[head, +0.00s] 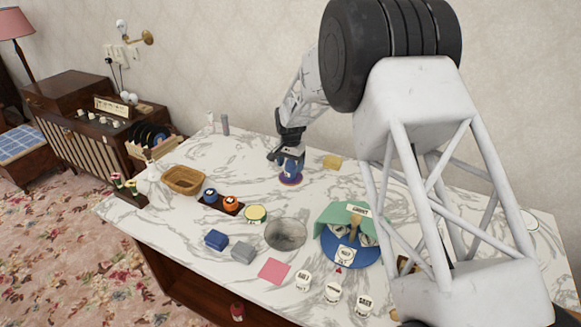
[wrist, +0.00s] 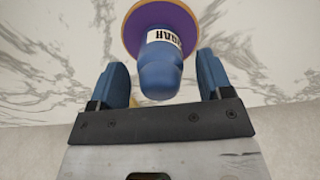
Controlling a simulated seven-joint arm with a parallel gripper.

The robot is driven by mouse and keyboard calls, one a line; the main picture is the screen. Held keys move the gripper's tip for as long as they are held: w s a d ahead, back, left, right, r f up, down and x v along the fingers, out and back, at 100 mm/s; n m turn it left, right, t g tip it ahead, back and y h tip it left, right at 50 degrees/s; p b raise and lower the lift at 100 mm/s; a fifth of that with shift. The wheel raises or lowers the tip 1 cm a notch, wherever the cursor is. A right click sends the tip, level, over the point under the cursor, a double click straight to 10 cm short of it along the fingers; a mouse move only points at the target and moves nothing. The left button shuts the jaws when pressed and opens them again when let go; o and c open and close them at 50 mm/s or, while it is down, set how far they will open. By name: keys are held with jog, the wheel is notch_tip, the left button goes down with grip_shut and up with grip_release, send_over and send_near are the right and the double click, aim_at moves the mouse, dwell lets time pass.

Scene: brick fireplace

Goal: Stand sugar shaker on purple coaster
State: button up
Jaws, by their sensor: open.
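The sugar shaker (head: 291,168) is a blue container with a white label. It stands upright on the round purple coaster (head: 290,181) near the back middle of the counter. In the wrist view the shaker (wrist: 160,66) shows its lettered label, and the coaster (wrist: 129,38) spreads beneath its base. My gripper (head: 287,154) is at the shaker's upper part. In the wrist view its two blue fingers (wrist: 162,80) are apart, one on each side of the shaker, with a visible gap to each.
A wicker basket (head: 184,180) and a dark tray with blue and orange items stand to the left. A yellow block (head: 332,162) is right of the shaker.

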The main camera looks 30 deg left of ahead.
aim_at(292, 161)
notch_tip(292, 161, up, 11)
jog(key=shift+f, duration=0.1)
dwell(0.4)
dwell(0.3)
dwell(0.5)
jog(key=s+d+r, duration=0.4)
jog(key=d+r, duration=0.2)
jog(key=d, duration=0.6)
jog(key=s+d+r+t, duration=0.1)
jog(key=s+d+r, duration=0.5)
jog(key=d, duration=0.6)
jog(key=s+d+r, duration=0.3)
jog(key=d+r, duration=0.4)
jog(key=d, duration=0.5)
jog(key=s+d+r+t, duration=0.1)
jog(key=s+d, duration=1.5)
jog(key=s+d+f, duration=0.2)
jog(key=s+d, duration=0.1)
jog(key=s, duration=0.5)
jog(key=s+d+f, duration=0.2)
jog(key=s+d, duration=0.2)
jog(key=s, duration=0.4)
jog(key=shift+d+f+t, duration=0.15)
jog(key=shift+d+t, duration=0.1)
jog(key=shift+t, duration=0.05)
